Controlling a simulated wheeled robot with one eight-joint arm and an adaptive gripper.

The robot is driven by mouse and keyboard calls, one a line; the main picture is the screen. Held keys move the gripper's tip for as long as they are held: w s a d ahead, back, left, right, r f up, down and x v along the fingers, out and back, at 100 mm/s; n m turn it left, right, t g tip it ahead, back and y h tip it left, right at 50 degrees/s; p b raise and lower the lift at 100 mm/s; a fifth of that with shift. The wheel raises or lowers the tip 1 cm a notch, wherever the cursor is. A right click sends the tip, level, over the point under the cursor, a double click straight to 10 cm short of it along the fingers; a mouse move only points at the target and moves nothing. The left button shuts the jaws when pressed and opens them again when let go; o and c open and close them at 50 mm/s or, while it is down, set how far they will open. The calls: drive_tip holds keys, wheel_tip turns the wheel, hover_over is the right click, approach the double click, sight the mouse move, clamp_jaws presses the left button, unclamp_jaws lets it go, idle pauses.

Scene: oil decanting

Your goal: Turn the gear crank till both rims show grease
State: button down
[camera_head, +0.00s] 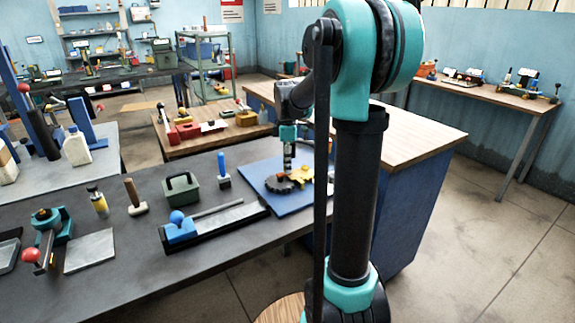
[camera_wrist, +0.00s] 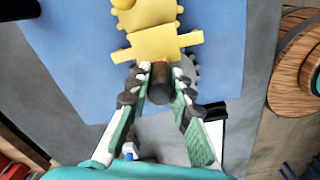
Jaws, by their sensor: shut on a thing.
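The gear set sits on a blue board (camera_head: 252,172) at the right end of the dark bench. It has a dark toothed gear (camera_head: 280,185) and a yellow gear (camera_head: 304,174) close beside it. In the wrist view the yellow gear (camera_wrist: 165,44) lies beyond the grey gear (camera_wrist: 190,68). My gripper (camera_head: 288,165) points down over the dark gear. In the wrist view my gripper (camera_wrist: 160,92) is shut on the black crank handle (camera_wrist: 160,84), a finger on each side. The fingers and handle hide much of the grey gear. I cannot make out grease on either rim.
Left of the board on the bench stand a blue-handled tool (camera_head: 222,168), a green box (camera_head: 181,190) and a blue slide on a black rail (camera_head: 220,222). A wooden-topped blue cabinet (camera_head: 425,135) stands behind my arm. A round wooden piece (camera_wrist: 297,65) shows at right.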

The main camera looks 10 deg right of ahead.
idle(0.4)
drive_tip(key=c, duration=1.3)
unclamp_jaws()
drive_tip(key=shift+c, duration=0.2)
wheel_tip(320, 180, up, 12)
